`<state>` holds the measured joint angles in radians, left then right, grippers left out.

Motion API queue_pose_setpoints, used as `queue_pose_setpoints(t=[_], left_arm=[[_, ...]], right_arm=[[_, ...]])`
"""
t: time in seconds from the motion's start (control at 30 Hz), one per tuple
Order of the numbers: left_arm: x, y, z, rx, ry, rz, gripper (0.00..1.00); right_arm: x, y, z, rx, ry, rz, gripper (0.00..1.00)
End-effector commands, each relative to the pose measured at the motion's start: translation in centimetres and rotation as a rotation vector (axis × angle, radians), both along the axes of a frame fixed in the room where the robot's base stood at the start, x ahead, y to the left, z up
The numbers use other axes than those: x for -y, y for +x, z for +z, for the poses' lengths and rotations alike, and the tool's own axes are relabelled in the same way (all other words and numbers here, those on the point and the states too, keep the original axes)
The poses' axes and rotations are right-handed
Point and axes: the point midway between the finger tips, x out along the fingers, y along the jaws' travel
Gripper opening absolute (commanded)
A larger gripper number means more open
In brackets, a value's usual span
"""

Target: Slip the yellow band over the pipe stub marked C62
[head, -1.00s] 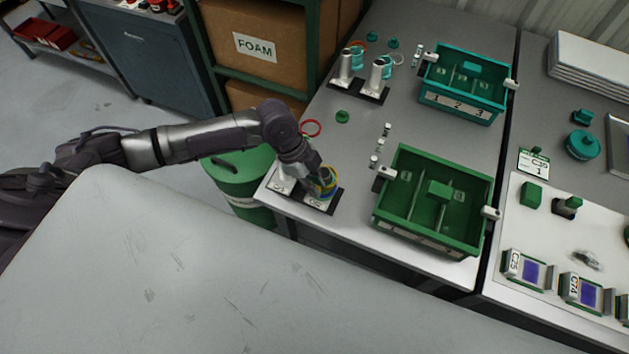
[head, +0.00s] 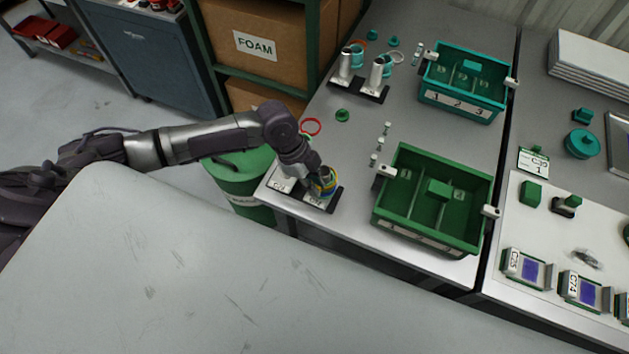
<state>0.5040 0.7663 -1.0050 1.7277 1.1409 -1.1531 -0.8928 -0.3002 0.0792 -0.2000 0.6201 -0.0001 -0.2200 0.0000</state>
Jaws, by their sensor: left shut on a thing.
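My left gripper (head: 321,181) is shut at the near end of the middle table, over the right-hand one of two pipe stub places. The yellow band (head: 329,190) shows at its fingertips, with some blue and green beside it. The pipe stub there is mostly hidden by the gripper; I cannot tell whether the band is around it or just above it. Its label (head: 315,201) is too small to read surely. The neighbouring base (head: 281,184) to the left has another small label, and its stub is largely hidden by my wrist. My right gripper is not in view.
A green divided bin (head: 432,245) stands just right of the stubs, a teal bin (head: 462,110) behind it. A red ring (head: 311,127) and a green cap (head: 343,115) lie behind my gripper. A green drum (head: 240,185) is left.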

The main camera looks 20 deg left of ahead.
Motion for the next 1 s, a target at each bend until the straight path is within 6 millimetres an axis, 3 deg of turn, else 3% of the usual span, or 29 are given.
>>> queue_pose_setpoints(t=[0.8,0.83,1.0], left_arm=[[-0.01,0.00,-0.91,0.000,0.000,0.001,0.00],[-0.01,0.02,-0.81,0.000,0.000,0.000,0.20],[-0.01,0.02,-0.80,0.000,0.000,0.000,0.44]], right_arm=[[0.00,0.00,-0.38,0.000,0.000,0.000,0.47],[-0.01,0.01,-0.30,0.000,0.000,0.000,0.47],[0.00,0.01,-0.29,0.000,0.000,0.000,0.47]])
